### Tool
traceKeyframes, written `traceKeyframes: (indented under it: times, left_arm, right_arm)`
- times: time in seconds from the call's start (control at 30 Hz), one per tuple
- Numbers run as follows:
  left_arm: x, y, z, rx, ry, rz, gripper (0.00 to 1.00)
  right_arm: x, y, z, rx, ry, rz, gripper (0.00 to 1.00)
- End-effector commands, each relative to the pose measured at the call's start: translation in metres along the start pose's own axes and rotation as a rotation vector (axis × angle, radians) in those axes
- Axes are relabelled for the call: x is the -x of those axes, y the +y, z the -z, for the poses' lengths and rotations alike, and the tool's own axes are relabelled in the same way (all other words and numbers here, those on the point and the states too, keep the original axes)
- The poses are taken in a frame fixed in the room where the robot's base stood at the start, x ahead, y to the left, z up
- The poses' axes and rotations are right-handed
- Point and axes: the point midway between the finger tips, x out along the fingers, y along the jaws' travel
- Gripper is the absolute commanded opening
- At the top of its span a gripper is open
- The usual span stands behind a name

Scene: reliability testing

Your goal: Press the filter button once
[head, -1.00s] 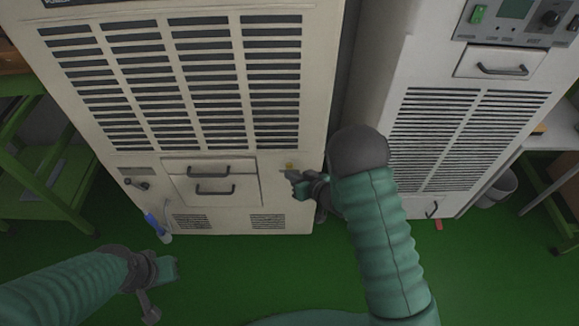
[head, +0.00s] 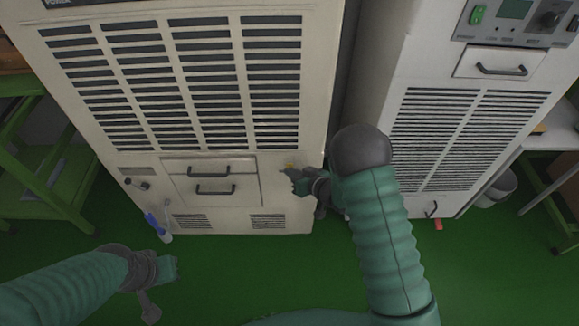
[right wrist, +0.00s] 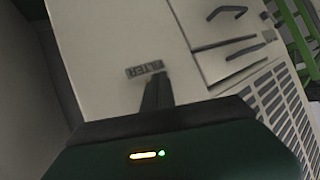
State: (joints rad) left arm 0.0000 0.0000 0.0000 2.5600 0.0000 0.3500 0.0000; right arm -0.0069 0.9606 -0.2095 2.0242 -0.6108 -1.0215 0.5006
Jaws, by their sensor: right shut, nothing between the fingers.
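The cream cabinet (head: 135,165) on the left has a small yellow spot, likely the filter button (head: 290,166), low near its right edge. My right gripper (head: 285,171) is shut and empty, its tips just beside this spot at the cabinet face. In the right wrist view its fingers (right wrist: 157,88) point at the panel just below a FILTER label (right wrist: 145,69). The button itself is hidden there, and I cannot tell whether the tips touch it. My left gripper (head: 168,272) is low at the left, away from the cabinet; its fingers are unclear.
Two drawers with dark handles (head: 213,189) lie left of my right gripper. A blue-handled tool (head: 155,224) is at the cabinet's lower left. A second cabinet (head: 385,85) stands at the right, across a narrow dark gap. Green floor is clear in front.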

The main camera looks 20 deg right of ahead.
Motion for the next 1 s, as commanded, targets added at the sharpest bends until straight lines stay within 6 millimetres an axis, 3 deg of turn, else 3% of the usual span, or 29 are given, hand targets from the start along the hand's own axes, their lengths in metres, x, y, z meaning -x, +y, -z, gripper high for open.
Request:
traceKeyframes:
  times: [1.0]
  left_arm:
    - [0.004, 0.0, 0.001, 0.0, 0.0, 0.0, 0.2]
  right_arm:
    - [0.011, -0.009, -0.008, 0.0, 0.001, 0.0, 0.0]
